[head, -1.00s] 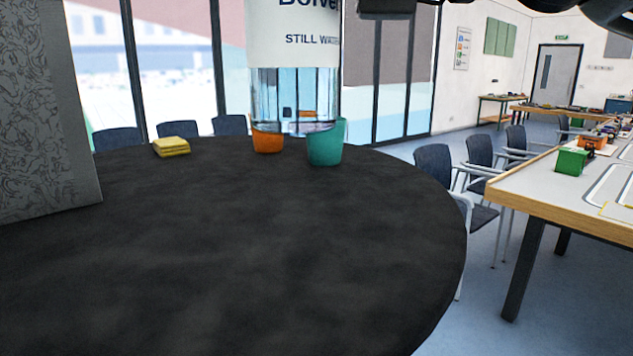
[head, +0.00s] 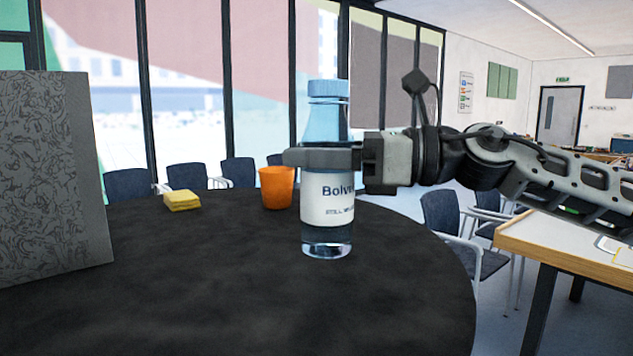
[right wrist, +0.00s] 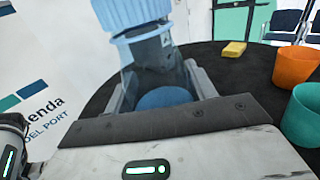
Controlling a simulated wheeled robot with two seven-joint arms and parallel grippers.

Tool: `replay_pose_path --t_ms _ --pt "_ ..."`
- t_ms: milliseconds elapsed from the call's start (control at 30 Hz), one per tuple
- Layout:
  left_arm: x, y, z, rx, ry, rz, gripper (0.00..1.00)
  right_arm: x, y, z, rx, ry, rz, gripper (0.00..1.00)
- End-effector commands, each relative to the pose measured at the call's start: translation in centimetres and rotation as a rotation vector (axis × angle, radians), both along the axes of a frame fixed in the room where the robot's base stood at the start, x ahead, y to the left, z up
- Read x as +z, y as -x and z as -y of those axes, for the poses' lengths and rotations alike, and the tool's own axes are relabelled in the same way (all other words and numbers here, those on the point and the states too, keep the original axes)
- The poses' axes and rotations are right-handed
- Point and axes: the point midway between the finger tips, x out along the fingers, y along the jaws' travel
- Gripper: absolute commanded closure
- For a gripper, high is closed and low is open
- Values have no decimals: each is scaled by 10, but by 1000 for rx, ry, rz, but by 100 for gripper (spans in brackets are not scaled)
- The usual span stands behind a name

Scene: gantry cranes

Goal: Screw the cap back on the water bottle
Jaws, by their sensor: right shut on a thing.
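The water bottle (head: 326,205) is clear with a white "Bolver" label, upright in the middle of the head view. My right gripper (head: 325,157) comes in from the right and is shut around its upper body. A light blue cap (head: 328,89) sits at the top of the bottle. The ribbed blue cap also shows in the right wrist view (right wrist: 130,14); how tight it is cannot be told. The bottle's base shows against the dark tabletop, and I cannot tell whether it touches. My left gripper is in neither view.
The round black table (head: 220,270) has clear room in front. A grey patterned panel (head: 50,180) stands at left. A yellow block (head: 182,201) and orange cup (head: 277,188) stand toward the back. A teal cup (right wrist: 303,115) shows in the right wrist view.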

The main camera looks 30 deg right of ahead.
Motion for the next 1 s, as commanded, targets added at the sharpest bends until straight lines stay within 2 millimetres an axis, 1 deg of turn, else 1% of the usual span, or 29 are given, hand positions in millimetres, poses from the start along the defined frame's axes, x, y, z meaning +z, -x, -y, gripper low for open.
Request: replay_pose_path --t_ms 167,267,300,367,433,467,633,767,867,900,967,1000 --pt "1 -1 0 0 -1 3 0 0 0 0 -1 -1 0 100" --pt "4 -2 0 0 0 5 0 -5 -4 4 -1 -4 -3 100" --pt "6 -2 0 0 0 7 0 -10 -7 6 -1 -5 -4 100" --pt "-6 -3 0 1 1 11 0 -25 -6 6 0 -4 0 100" --pt "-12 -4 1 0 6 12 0 -37 -6 5 0 -2 2 100" --pt "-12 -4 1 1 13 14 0 -40 -6 5 0 -2 1 100" --pt "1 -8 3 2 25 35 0 -39 -6 5 -1 -1 1 100" --pt "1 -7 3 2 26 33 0 -39 -6 5 -1 -1 1 100" --pt "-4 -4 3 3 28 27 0 -43 -6 5 -1 -1 1 100" --pt "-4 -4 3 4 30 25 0 -44 -6 5 0 -1 -1 42" --pt "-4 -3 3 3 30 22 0 -43 -6 5 0 -1 -1 25" --pt "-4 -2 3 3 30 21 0 -43 -6 5 0 -1 -1 23"
